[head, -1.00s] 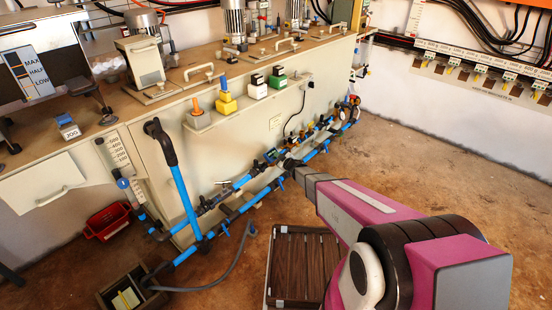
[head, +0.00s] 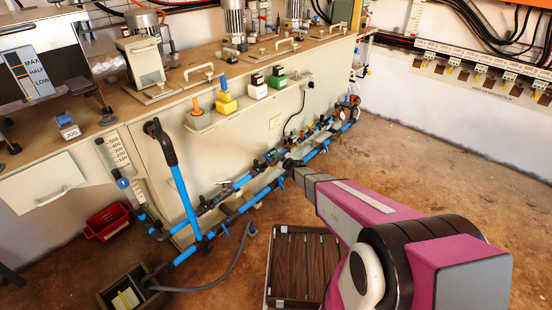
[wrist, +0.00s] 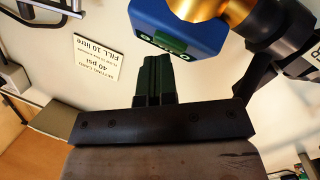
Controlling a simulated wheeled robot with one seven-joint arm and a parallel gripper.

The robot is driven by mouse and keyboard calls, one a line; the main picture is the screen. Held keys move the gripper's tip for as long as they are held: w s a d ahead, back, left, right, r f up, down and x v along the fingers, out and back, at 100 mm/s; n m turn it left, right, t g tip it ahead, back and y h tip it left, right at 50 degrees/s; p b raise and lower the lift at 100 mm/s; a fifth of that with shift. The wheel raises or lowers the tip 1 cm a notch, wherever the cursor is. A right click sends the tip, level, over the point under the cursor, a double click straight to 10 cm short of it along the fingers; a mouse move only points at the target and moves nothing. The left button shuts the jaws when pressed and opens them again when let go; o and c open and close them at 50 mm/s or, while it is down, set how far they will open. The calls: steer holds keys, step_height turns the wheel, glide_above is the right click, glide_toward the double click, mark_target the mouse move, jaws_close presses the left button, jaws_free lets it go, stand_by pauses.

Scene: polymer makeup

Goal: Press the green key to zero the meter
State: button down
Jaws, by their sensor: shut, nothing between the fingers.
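The meter (wrist: 185,22) has a blue housing and sits on a brass fitting at the top of the wrist view. Green shows on its dark lower face (wrist: 162,42); the picture is too small and dark to tell the key's outline. The meter also shows small on the pipework in the head view (head: 271,155). My gripper (wrist: 152,62) is shut and empty, its dark fingertips just below the green part in the picture. I cannot tell whether they touch it. In the head view my gripper (head: 290,164) is by the blue pipes.
Blue pipes (head: 245,205) with valves run low along the cream cabinet. A setting card (wrist: 85,54) is on the cabinet panel behind. Black pipe parts (wrist: 275,75) stand close on the right. A slatted crate (head: 270,270) and a small box (head: 105,295) are on the floor.

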steer(key=shift+s+d+r, duration=0.35)
steer(key=shift+d+r, duration=0.1)
steer(key=shift+r, duration=0.2)
steer(key=shift+s+d+r, duration=0.35)
steer(key=shift+d+r, duration=0.05)
steer(key=shift+r, duration=0.25)
steer(key=shift+s+d+r, duration=0.3)
steer(key=shift+d+r, duration=0.15)
steer(key=shift+r, duration=0.15)
steer(key=shift+s+d+r, duration=0.35)
steer(key=shift+d+r, duration=0.05)
steer(key=shift+r, duration=0.25)
